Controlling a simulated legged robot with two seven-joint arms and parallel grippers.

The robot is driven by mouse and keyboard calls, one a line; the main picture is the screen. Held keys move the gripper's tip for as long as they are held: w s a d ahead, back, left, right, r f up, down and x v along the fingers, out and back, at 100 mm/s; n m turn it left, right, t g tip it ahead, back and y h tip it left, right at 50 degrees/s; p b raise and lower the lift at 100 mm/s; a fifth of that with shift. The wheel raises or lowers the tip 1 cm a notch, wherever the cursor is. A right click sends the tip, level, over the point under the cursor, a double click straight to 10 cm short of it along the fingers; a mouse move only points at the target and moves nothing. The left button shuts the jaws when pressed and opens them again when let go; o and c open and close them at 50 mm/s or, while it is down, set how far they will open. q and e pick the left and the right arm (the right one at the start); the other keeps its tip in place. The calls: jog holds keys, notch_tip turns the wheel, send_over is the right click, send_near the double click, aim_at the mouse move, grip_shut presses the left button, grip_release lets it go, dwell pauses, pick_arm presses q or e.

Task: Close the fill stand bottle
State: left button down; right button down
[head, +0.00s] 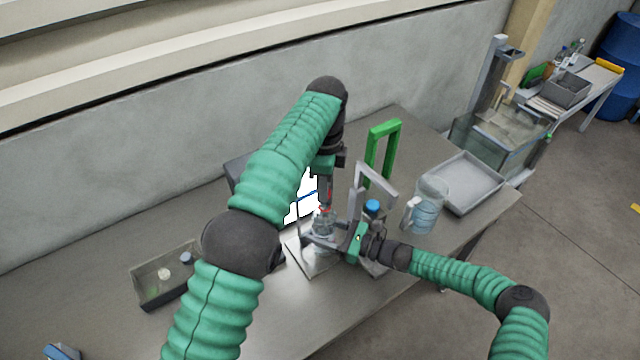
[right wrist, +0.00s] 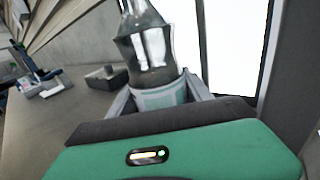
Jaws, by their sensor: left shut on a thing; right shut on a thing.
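A clear bottle (head: 322,221) stands upright on the bench over a pale base plate (head: 312,262). My right gripper (head: 325,240) is shut around its lower body. In the right wrist view the bottle (right wrist: 150,55) has a pale label band (right wrist: 160,97) between the fingers, and its top is cut off by the picture's edge. My left gripper (head: 325,204) points down right above the bottle's neck. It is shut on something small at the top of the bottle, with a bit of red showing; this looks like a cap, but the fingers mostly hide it.
A bright white panel (head: 306,193) stands behind the bottle. To the right are a blue-capped container (head: 373,207), a clear jug (head: 426,212), a green frame (head: 385,145) and a grey tray (head: 463,182). A shallow bin (head: 150,292) with small caps lies left. The front-left bench is mostly clear.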

pick_arm(q)
jog(key=shift+d+f, duration=0.4)
jog(key=shift+f, duration=0.05)
pick_arm(e)
jog(key=shift+d+f, duration=0.1)
jog(key=shift+d, duration=0.2)
pick_arm(q)
jog(key=shift+a, duration=0.15)
pick_arm(e)
jog(key=shift+a, duration=0.2)
pick_arm(q)
jog(key=shift+f, duration=0.85)
jog(key=shift+f, duration=0.55)
